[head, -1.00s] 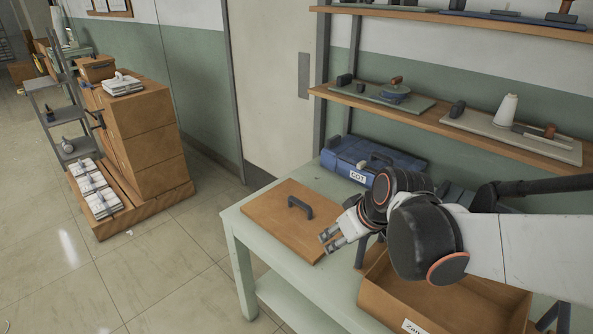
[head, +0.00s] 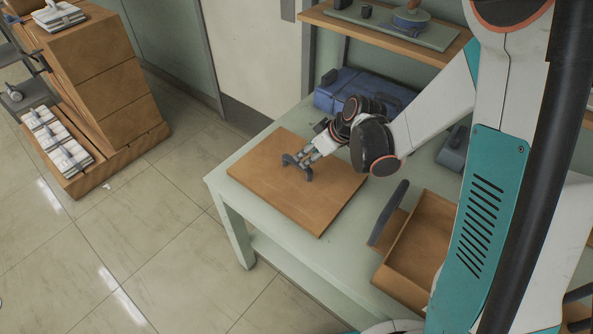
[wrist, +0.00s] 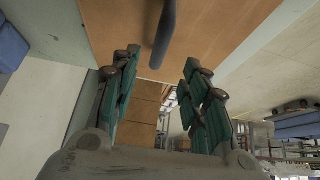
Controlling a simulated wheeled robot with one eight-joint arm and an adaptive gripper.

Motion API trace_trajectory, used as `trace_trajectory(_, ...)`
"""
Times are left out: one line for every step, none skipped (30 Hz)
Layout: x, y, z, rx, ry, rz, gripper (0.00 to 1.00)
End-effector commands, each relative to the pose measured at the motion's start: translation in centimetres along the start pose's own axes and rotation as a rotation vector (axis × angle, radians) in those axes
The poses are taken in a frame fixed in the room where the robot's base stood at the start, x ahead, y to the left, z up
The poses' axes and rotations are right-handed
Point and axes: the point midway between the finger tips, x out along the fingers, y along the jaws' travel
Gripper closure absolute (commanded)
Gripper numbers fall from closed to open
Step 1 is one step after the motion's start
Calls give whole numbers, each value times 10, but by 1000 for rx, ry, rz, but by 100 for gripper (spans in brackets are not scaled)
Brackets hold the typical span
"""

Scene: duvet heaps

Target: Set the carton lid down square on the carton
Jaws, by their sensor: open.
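The carton lid (head: 275,195) is a flat brown board with a dark arched handle (head: 290,161), lying on the pale green table. In the wrist view the lid (wrist: 225,35) fills the top, with the handle (wrist: 165,38) ahead of the fingers, near the line midway between them. My gripper (head: 310,157) is open and beside the handle; whether it touches the handle is unclear. The two fingers (wrist: 161,65) show spread apart in the wrist view. The open brown carton (head: 428,243) stands to the right of the lid, partly cut off by my body.
A blue case (head: 345,90) lies at the back of the table (head: 233,205). A shelf (head: 400,42) with tools hangs above. A grey object (head: 453,150) stands behind the carton. Stacked brown boxes (head: 105,95) are on the floor at left; the floor between is clear.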

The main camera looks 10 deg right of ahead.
Motion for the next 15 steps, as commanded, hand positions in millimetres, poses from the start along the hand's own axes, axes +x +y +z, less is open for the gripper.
trace_trajectory(13, 0, 1, -2, 0, -1, 59)
trace_trajectory(18, -1, 1, -2, 0, -1, 59)
trace_trajectory(24, 0, 1, -2, 0, -1, 59)
trace_trajectory(28, 0, 1, -2, 0, -1, 59)
trace_trajectory(32, 0, 1, -1, 0, 0, 59)
trace_trajectory(36, 0, 1, -1, 0, 0, 59)
trace_trajectory(38, 0, 1, 0, 0, 0, 59)
trace_trajectory(40, 0, 1, 0, 0, 1, 59)
trace_trajectory(41, 0, 0, 0, 0, 1, 59)
trace_trajectory(42, 0, 0, 0, 0, 1, 59)
trace_trajectory(43, 0, 0, 0, 0, 1, 59)
trace_trajectory(45, 0, 0, 0, 0, 1, 59)
trace_trajectory(46, 0, 1, 0, 0, 1, 59)
trace_trajectory(48, 0, 1, 0, 0, 1, 59)
trace_trajectory(53, 0, 1, -1, 0, 1, 59)
